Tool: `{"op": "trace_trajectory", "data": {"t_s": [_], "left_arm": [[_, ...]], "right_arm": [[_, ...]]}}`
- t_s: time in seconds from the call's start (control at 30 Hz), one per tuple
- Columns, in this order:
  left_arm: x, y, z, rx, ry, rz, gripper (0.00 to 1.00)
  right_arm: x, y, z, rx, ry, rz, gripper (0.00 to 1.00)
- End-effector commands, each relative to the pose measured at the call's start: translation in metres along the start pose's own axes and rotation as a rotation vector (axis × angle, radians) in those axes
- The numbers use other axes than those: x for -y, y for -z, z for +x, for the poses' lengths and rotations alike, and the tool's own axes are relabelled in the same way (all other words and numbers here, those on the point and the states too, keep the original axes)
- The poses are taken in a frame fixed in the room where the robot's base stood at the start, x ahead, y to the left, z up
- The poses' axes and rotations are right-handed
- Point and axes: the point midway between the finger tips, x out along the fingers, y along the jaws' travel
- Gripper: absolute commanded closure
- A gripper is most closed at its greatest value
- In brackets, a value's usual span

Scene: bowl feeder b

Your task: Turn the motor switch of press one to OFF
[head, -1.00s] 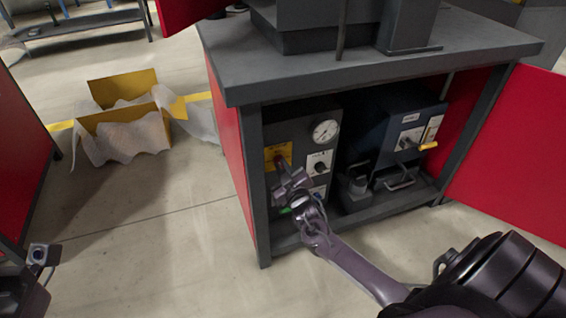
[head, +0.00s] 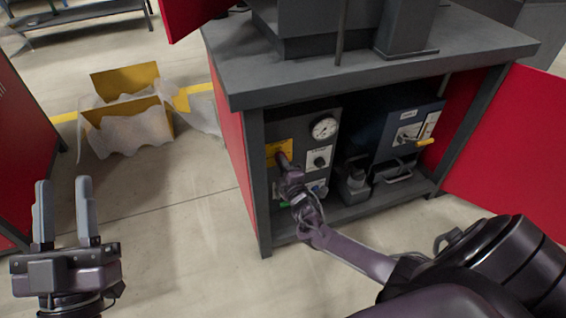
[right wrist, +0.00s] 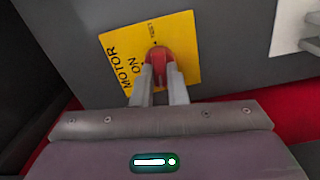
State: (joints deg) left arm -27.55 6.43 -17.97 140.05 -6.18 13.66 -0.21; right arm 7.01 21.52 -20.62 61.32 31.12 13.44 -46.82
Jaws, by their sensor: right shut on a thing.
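The motor switch is a red knob (right wrist: 158,65) on a yellow plate (right wrist: 186,38) marked MOTOR and ON in the right wrist view. In the head view this plate (head: 279,148) sits on the dark front panel inside the open cabinet. My right gripper (right wrist: 160,76) is shut on the red knob, one finger on each side; in the head view it (head: 283,161) reaches the plate from below. The fingers partly hide the knob and plate, and I cannot tell which mark the knob points to. My left gripper (head: 64,181) is open and empty above the floor at the left.
A gauge (head: 324,129) and a white-plated dial (head: 319,161) sit right of the yellow plate. The open red door (head: 510,155) bounds the right side. A yellow box (head: 127,82) lies on the floor.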

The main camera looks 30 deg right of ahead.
Motion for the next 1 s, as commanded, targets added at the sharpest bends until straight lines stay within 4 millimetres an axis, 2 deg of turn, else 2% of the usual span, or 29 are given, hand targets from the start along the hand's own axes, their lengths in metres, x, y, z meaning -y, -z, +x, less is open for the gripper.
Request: {"op": "trace_trajectory", "data": {"t_s": [0.1,0.33,0.9,0.93,1.0], "left_arm": [[0.000,-0.017,-0.003,0.087,0.001,-0.003,0.64],[-0.001,-0.038,-0.009,0.188,0.002,-0.008,0.64],[-0.001,-0.045,-0.011,0.221,0.003,-0.009,0.64],[-0.001,-0.045,-0.011,0.221,0.003,-0.009,0.64],[-0.001,-0.045,-0.011,0.221,0.003,-0.009,0.64]], "right_arm": [[-0.001,0.001,0.000,-0.001,0.001,-0.066,1.00],[0.001,0.001,0.000,-0.001,0.002,-0.145,1.00],[0.002,0.001,0.000,-0.001,0.002,-0.172,1.00],[0.002,0.001,0.000,-0.001,0.002,-0.172,0.83],[0.002,0.000,0.000,-0.001,0.002,-0.172,0.74]]}}
